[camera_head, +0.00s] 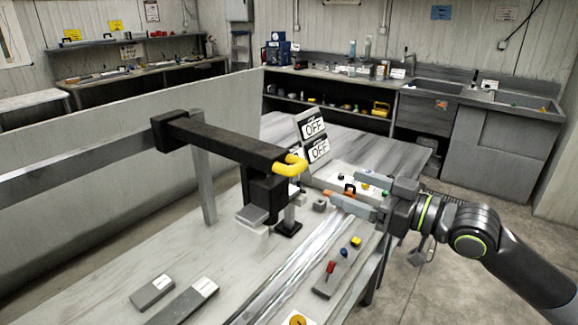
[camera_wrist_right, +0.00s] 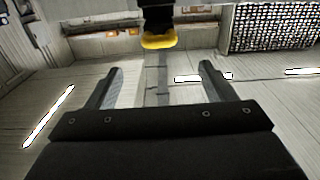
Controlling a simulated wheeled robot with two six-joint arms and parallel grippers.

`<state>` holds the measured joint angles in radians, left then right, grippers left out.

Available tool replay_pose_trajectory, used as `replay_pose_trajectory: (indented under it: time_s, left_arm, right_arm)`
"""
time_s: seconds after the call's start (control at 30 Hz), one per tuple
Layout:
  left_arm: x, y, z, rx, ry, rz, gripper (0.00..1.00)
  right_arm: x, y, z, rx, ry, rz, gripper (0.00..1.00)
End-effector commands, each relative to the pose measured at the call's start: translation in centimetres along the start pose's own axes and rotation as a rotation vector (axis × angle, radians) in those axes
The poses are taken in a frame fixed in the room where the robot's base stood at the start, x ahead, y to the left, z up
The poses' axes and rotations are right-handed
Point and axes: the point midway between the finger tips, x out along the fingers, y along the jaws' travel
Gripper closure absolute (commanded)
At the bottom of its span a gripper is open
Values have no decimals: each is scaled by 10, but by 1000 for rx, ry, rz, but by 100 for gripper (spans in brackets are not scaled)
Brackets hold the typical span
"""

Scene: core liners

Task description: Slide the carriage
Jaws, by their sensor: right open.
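The carriage (camera_head: 215,137) is a dark boxy arm with a black block hanging below it, mounted on a long grey rail (camera_head: 75,173) above the bench. A yellow handle (camera_head: 291,165) curves out at its right end. My right gripper (camera_head: 318,187) is open and empty, just right of the handle and apart from it. In the right wrist view the yellow handle (camera_wrist_right: 165,42) lies beyond the open fingertips (camera_wrist_right: 161,68), near the middle between them in width and higher in the picture. My left gripper is not in view.
The bench (camera_head: 125,262) holds grey blocks (camera_head: 152,291), a clear long tube (camera_head: 300,255) and a small tray with coloured pieces (camera_head: 337,265). Signs reading OFF (camera_head: 314,128) stand behind the handle. A grey panel (camera_head: 100,130) runs along the far left side.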

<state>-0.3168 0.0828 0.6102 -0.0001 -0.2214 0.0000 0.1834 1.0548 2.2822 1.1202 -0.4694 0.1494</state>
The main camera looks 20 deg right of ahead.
Motion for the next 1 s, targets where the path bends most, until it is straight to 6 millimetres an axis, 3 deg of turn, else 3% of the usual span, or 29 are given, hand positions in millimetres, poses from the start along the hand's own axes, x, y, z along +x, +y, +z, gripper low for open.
replay_pose_trajectory:
  time_s: [0.3, 1.0]
  left_arm:
    - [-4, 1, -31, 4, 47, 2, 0]
    - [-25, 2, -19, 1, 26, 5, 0]
  right_arm:
    - [27, 0, -2, 3, 5, -1, 24]
    - [102, 0, -3, 5, 2, -2, 24]
